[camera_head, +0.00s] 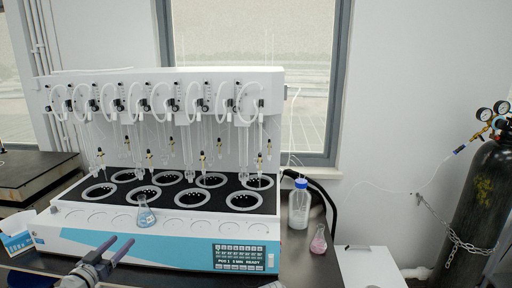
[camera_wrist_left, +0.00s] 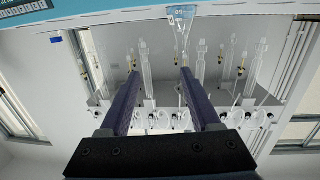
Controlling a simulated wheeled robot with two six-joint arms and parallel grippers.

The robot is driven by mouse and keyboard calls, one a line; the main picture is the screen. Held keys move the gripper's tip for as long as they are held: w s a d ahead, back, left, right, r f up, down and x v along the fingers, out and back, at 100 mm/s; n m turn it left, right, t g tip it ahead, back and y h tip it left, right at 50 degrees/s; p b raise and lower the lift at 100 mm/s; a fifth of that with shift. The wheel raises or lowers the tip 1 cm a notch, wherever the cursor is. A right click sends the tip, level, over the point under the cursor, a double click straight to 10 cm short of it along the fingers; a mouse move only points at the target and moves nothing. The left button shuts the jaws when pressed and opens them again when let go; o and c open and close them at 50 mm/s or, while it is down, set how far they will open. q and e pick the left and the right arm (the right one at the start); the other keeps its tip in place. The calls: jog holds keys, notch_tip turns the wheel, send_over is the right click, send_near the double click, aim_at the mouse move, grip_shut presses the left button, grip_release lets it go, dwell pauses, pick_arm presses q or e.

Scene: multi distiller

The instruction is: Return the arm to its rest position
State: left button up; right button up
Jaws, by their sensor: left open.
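My left gripper (camera_head: 119,244) comes in low at the left of the head view, in front of the multi distiller's (camera_head: 165,248) blue and white front panel. Its two dark fingers are apart with nothing between them, as the left wrist view also shows (camera_wrist_left: 160,76). The flask shows in the left wrist view (camera_wrist_left: 183,17), upside down and apart from the fingers. My right gripper is not in view.
A blue-capped bottle (camera_head: 299,205) and a flask with pink liquid (camera_head: 318,241) stand right of the distiller. A white box (camera_head: 372,268) is at the lower right, with a dark gas cylinder (camera_head: 470,210) beyond.

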pick_arm(q)
jog(key=s+d+f+m+g+h+p, duration=0.1)
jog(key=d+f+g+h, duration=0.15)
jog(key=d, duration=0.55)
jog(key=s+d+f+m+g+h, duration=0.1)
jog(key=d+f+g, duration=0.3)
jog(key=d, duration=0.5)
jog(key=s+d+f+m+g+h+p, duration=0.1)
jog(key=d+f+m+g, duration=0.15)
jog(key=d, duration=0.55)
jog(key=s+d+f+n+g+y+p, duration=0.1)
jog(key=s+d+f+g+y, duration=0.2)
jog(key=s, duration=0.4)
jog(key=s+d+f+n+g+y+p, duration=0.1)
jog(key=s+d+f+g+y, duration=0.3)
jog(key=s, duration=0.4)
jog(key=shift+d+f+g+y, duration=0.25)
jog(key=shift+d+g+y, duration=0.6)
jog(key=shift+d, duration=0.25)
